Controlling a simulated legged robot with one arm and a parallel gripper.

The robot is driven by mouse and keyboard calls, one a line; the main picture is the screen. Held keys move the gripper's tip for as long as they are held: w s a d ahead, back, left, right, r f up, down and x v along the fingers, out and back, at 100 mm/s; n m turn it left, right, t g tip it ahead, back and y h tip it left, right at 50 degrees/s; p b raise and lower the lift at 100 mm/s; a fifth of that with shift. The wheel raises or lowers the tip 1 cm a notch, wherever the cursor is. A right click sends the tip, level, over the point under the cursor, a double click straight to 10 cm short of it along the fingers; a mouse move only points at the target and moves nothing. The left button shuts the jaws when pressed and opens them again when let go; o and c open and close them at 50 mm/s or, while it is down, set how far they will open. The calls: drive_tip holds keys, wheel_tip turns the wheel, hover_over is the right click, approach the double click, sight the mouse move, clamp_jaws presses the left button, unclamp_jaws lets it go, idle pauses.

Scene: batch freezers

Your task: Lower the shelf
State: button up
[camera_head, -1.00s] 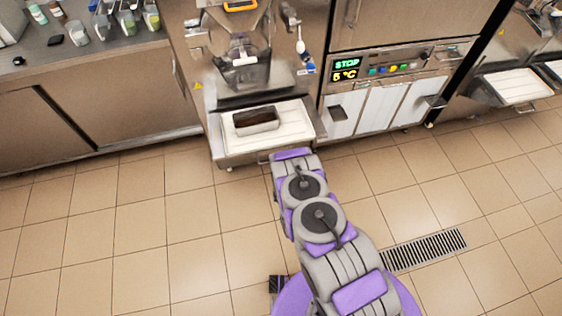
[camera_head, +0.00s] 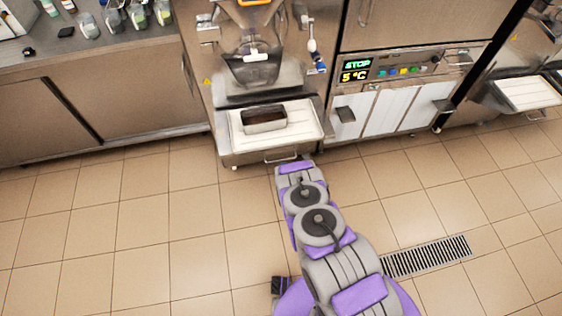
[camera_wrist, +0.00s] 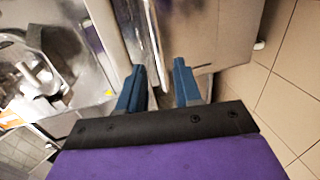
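The shelf (camera_head: 235,150) juts out level at the front of the batch freezer, with a white surface and a thin bar handle (camera_head: 282,158) on its front edge. A rectangular metal pan (camera_head: 265,126) with a dark inside stands on it. Metal panels and a thin bright bar lie beyond the fingertips. I cannot tell whether the fingers touch anything.
The freezer's hopper (camera_head: 252,65) hangs above the shelf. A control panel (camera_head: 405,67) showing STOP and 5 °C is to the right. A counter with jars (camera_head: 88,25) is at left. The tiled floor in front is clear, with a drain grate (camera_head: 427,256).

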sight(282, 160)
drive_tip(key=shift+b+x, duration=0.65)
drive_tip(key=shift+x, duration=2.85)
drive_tip(key=shift+d, duration=0.1)
clamp_jaws()
